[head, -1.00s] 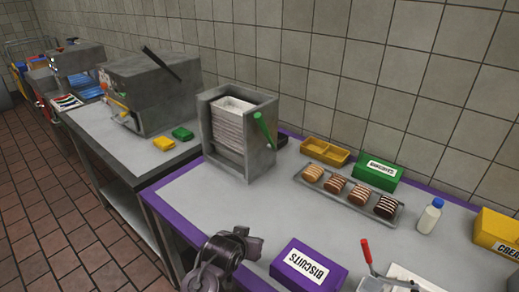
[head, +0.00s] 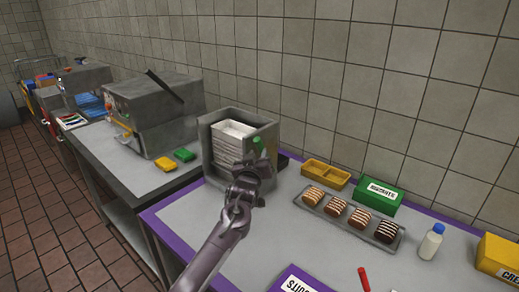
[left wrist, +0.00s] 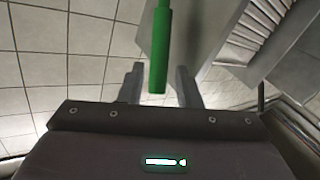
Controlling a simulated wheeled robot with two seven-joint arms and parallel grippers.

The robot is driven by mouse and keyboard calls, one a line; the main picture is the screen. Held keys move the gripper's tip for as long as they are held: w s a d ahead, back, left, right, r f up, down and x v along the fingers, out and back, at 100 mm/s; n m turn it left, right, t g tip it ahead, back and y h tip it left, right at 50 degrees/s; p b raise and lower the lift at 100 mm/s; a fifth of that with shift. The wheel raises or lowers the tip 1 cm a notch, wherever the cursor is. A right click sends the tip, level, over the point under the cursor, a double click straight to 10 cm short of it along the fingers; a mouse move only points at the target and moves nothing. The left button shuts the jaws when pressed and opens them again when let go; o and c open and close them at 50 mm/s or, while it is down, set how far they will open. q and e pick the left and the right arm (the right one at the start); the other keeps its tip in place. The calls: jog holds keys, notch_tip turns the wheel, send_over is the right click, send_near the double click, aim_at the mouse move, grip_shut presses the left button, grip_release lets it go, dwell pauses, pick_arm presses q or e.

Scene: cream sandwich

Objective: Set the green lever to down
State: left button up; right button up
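The green lever (head: 259,145) is on the right side of a grey dispenser (head: 268,133) holding a stack of white trays. In the head view its lower part is hidden behind my left gripper (head: 250,168). In the left wrist view the green lever (left wrist: 160,50) runs down from the top edge, its end between the two spread fingers of my left gripper (left wrist: 160,78). The gripper is open; I cannot tell whether a finger touches the lever. My right gripper is not in view.
A rack of striped biscuits (head: 345,216), a green box (head: 379,195), a yellow tray (head: 326,174) and a white bottle (head: 431,242) stand to the right. A purple box (head: 298,281) is at the front. Grey machines stand on the left counter.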

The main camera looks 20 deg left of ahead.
aim_at(260, 149)
pick_arm(q)
jog(key=shift+w+a, duration=0.15)
jog(key=shift+w, duration=0.65)
jog(key=shift+w+a, duration=0.1)
jog(key=shift+w, duration=0.65)
grip_shut()
